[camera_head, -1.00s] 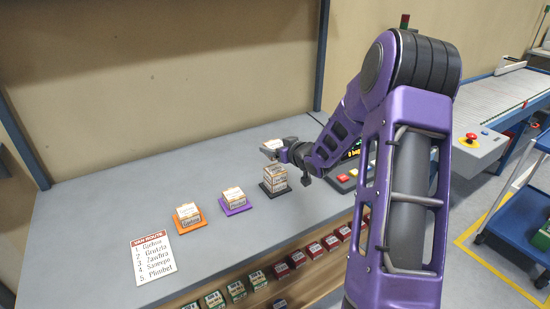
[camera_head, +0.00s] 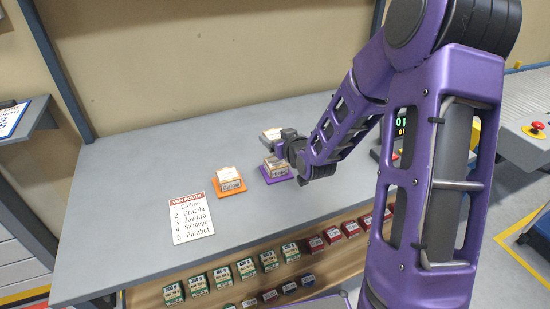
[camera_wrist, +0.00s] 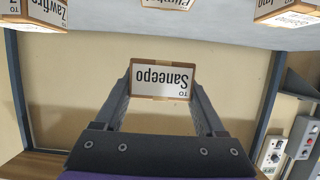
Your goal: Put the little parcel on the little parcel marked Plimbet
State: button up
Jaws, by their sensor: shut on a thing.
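My gripper (camera_head: 277,136) is shut on a small parcel (camera_head: 270,133) with a white label and brown edges. In the wrist view my gripper (camera_wrist: 163,82) holds this parcel (camera_wrist: 162,78), whose upside-down label reads Saneepo. It hangs in the air above and behind the purple pad (camera_head: 280,179). A small parcel (camera_head: 274,166) sits on that pad, partly hidden by my gripper. In the wrist view a parcel at the top centre, cut off by the frame edge, seems to read Plimbet (camera_wrist: 178,4). The held parcel is apart from it.
An orange pad (camera_head: 232,194) with another parcel (camera_head: 229,179) lies to the left. A route list card (camera_head: 191,217) lies in front. A parcel marked Zawfira (camera_wrist: 45,12) shows in the wrist view. Red and green boxes fill the shelf below. The counter's left part is clear.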

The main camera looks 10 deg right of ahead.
aim_at(276, 162)
jog(key=shift+f+b, duration=0.4)
jog(key=shift+f, duration=2.5)
jog(key=shift+f+b, duration=0.25)
jog(key=shift+b, duration=0.1)
jog(key=o, duration=1.4)
jog(key=shift+r, duration=0.1)
jog(key=shift+r+p, duration=0.25)
jog(key=shift+p, duration=0.15)
jog(key=p+v, duration=0.9)
jog(key=v, duration=0.3)
